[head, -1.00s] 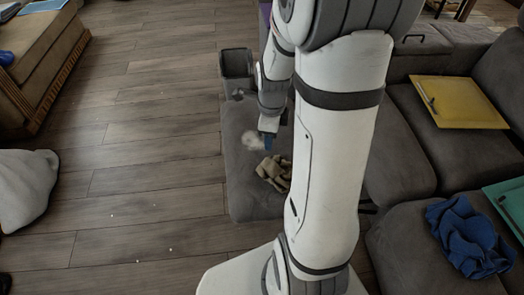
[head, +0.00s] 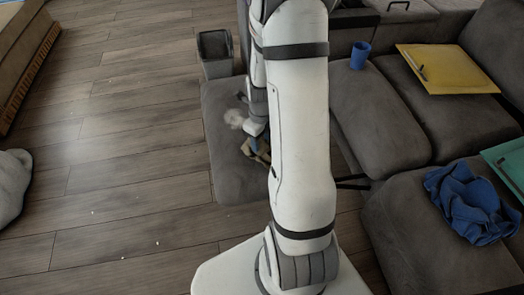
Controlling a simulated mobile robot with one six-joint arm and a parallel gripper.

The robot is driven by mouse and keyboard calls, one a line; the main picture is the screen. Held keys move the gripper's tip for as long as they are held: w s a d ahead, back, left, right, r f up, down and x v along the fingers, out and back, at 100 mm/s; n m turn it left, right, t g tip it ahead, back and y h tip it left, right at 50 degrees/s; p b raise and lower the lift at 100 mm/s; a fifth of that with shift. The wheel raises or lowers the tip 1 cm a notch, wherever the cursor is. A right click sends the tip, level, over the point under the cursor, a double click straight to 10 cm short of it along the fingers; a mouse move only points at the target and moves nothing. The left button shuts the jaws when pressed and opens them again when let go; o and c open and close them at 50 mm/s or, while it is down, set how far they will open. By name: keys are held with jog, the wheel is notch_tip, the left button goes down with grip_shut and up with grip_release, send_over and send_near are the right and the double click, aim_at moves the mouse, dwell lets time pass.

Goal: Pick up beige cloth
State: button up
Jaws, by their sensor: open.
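The beige cloth (head: 262,152) lies crumpled on the grey cushioned seat (head: 226,178), partly hidden behind my arm. My gripper (head: 256,146) is over the cloth, pointing down at its left part. Its fingertips are small and partly hidden, and I cannot tell whether they touch the cloth. The gripper is open, and the cloth still rests on the seat.
A pale fluffy item (head: 233,118) lies on the same seat, close left of my gripper. A dark bin (head: 216,68) stands behind it. On the sofa to the right are a blue cup (head: 360,55), a yellow board (head: 452,78) and a blue cloth (head: 468,203).

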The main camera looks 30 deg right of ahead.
jog(key=shift+f, duration=0.15)
jog(key=shift+c, duration=0.2)
grip_shut()
